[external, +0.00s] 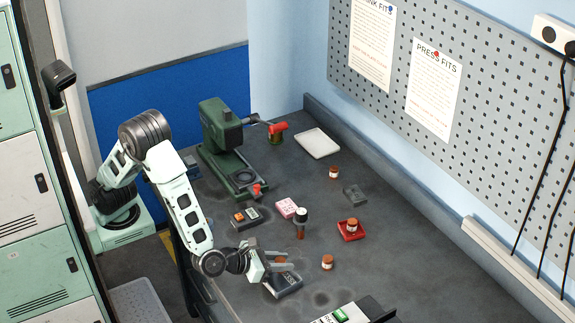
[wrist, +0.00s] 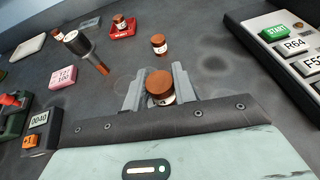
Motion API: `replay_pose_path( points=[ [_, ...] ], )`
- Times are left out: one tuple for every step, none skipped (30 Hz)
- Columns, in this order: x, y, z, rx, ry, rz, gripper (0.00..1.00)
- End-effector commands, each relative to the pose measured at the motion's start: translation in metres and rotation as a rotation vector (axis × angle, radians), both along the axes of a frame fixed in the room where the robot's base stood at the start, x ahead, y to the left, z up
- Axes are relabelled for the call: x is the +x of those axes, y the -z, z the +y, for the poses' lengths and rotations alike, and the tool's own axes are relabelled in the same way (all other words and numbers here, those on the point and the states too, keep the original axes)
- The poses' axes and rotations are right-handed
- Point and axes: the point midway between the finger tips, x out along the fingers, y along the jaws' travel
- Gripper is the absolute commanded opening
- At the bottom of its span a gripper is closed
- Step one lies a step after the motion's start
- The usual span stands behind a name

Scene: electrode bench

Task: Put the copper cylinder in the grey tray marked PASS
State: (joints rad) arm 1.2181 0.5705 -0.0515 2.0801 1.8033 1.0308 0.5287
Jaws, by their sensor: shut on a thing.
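My gripper (external: 284,261) is shut on a copper cylinder (wrist: 160,82) with a pale label band; its copper top shows between the two fingers in the wrist view. In the external view this held cylinder (external: 280,260) is partly hidden by the fingers.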

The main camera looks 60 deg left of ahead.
Motion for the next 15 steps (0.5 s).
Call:
replay_pose_path(
  points=[
    [0.0,0.005,0.0,0.001,-0.001,-0.001,0.0],
    [0.0,0.007,0.0,0.001,-0.001,-0.001,0.0],
    [0.0,0.01,0.0,0.0,-0.001,-0.001,0.0],
    [0.0,0.012,0.0,0.0,-0.002,-0.001,0.0],
    [0.0,0.014,0.0,0.0,-0.002,-0.001,0.0],
    [0.0,0.017,0.0,0.0,-0.002,-0.001,0.0],
    [0.0,0.021,0.0,0.001,-0.002,-0.001,0.0],
    [0.0,0.025,0.0,0.002,-0.001,-0.001,0.0],
    [0.0,0.031,0.0,0.003,-0.002,-0.001,0.0],
    [0.0,0.035,0.0,0.003,-0.002,-0.001,0.0],
    [0.0,0.04,0.001,0.002,-0.002,0.0,0.0],
    [0.0,0.044,0.0,0.002,-0.002,-0.001,0.0],
    [0.0,0.046,0.0,0.001,-0.002,-0.001,0.0],
    [0.0,0.048,0.0,0.0,-0.002,-0.002,0.0],
    [0.0,0.048,0.0,-0.003,-0.002,-0.002,0.0]
  ],
)
